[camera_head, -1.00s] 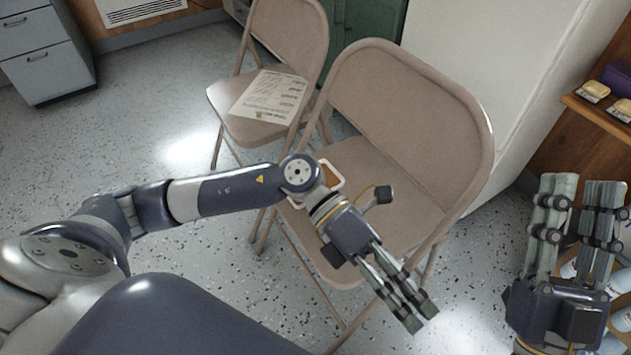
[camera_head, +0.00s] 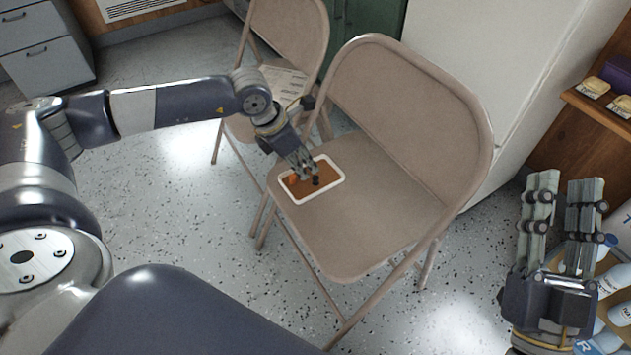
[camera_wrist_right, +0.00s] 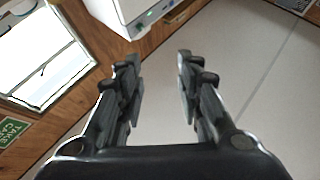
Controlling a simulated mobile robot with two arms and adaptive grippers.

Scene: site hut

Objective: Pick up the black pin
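The black pin (camera_head: 316,181) is a small dark piece in a white-rimmed tray (camera_head: 335,186) with a brown inside, on the seat of the nearer folding chair. An orange piece (camera_head: 291,179) lies beside it in the tray. My left gripper (camera_head: 308,172) points down over the tray with its fingertips right at the pin. Whether the fingers touch or grip it is too small to tell. My right gripper (camera_head: 562,185) is open and empty at the right of the head view, away from the chair. Its two spread fingers also show in the right wrist view (camera_wrist_right: 158,75).
The nearer beige chair (camera_head: 380,215) has a raised backrest; its seat is clear around the tray. A second chair (camera_head: 290,30) with a paper (camera_head: 285,80) stands behind. Several white bottles (camera_head: 612,280) stand by my right gripper, below a wooden shelf (camera_head: 600,110).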

